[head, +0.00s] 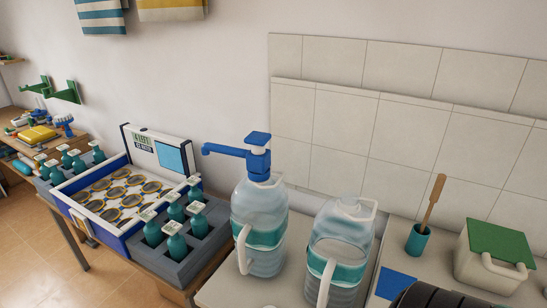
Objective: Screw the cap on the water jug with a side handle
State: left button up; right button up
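Two clear water jugs with teal bands and white side handles stand upright side by side on a pale counter. The left jug (266,208) has a blue pump (243,149) on its top, with the spout pointing left. The right jug (340,226) has no pump; a white ring or handle shows around its top (352,206), and I cannot tell if its mouth is open. A small white edge (268,306) shows at the bottom of the picture, too cut off to identify; I see no clear cap.
Left of the jugs, a blue and white box (77,205) holds round items, with grey crates of teal bottles (176,247) beside it. At right are a brush in a teal cup (417,240), a green-lidded container (489,262) and a black ribbed object (440,296). A tiled wall stands behind.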

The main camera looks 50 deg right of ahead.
aim_at(338, 248)
jog(key=z, duration=1.95)
